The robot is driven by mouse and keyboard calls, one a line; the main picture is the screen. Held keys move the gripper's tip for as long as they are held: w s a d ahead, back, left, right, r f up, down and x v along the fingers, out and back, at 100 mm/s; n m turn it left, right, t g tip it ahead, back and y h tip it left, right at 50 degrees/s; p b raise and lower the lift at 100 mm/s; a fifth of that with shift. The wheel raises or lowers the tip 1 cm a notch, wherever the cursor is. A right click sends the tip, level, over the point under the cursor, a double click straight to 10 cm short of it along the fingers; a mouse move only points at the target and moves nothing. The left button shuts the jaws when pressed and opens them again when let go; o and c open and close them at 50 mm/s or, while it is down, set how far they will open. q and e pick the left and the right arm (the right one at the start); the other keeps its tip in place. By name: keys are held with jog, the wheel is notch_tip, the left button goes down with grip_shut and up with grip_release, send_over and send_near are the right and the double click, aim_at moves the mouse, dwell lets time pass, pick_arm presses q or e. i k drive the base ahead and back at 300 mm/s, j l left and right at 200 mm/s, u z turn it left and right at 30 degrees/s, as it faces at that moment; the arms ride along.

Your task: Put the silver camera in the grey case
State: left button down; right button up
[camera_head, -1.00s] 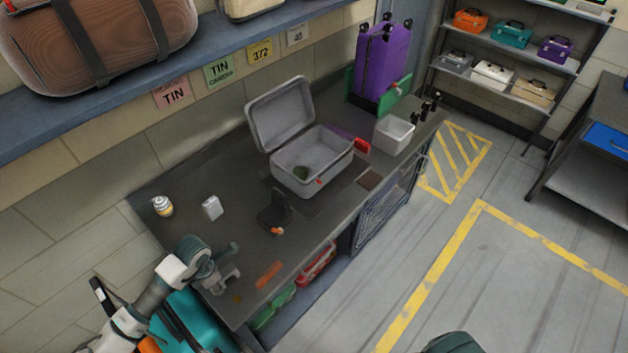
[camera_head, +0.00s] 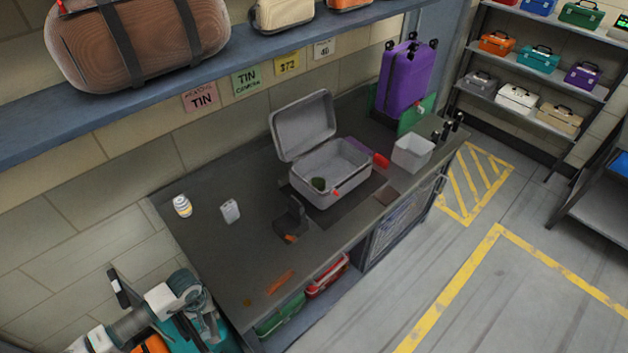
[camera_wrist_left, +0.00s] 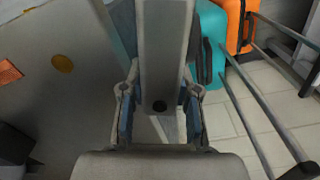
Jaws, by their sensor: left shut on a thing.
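The grey case (camera_head: 325,190) stands open on the bench, lid tilted back, with a small dark green thing inside. My left gripper (camera_head: 212,318) is low at the left, beyond the bench's left end; its fingertips are hard to make out there. I cannot tell whether this is the silver camera. A small pale silver box (camera_head: 230,211) stands on the bench left of the case. My right gripper is not in view.
On the bench (camera_head: 215,260) are a white-and-yellow can (camera_head: 182,206), a black stand (camera_head: 291,220), an orange patch (camera_head: 280,282) and a white bin (camera_head: 412,154). A purple suitcase (camera_head: 405,80) stands at the far end. A teal suitcase (camera_wrist_left: 210,45) stands on the floor below my left gripper.

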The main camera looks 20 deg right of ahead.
aim_at(343, 174)
jog(key=l+u, duration=0.1)
jog(key=u, duration=0.35)
jog(key=k+u, duration=0.1)
jog(key=u, duration=0.3)
jog(key=l+u, duration=0.1)
jog(key=u, duration=0.35)
jog(key=k+l+u, duration=0.15)
jog(key=u, duration=0.35)
jog(key=k+l+u, duration=0.15)
jog(key=u, duration=0.3)
jog(key=k+u, duration=0.15)
jog(key=u, duration=0.35)
jog(key=k+u, duration=0.15)
jog(key=u, duration=0.3)
jog(key=k+l+u, duration=0.1)
jog(key=k+u, duration=0.25)
jog(key=k, duration=0.35)
jog(key=k+z, duration=0.1)
jog(key=z, duration=0.25)
jog(key=k+z, duration=0.1)
jog(key=z, duration=0.3)
jog(key=l+z, duration=0.15)
jog(key=z, duration=0.6)
jog(key=k+l+z, duration=0.1)
jog(key=z, duration=0.7)
jog(key=l+z, duration=0.15)
jog(key=z, duration=0.3)
jog(key=l+z, duration=0.1)
jog(key=z, duration=0.3)
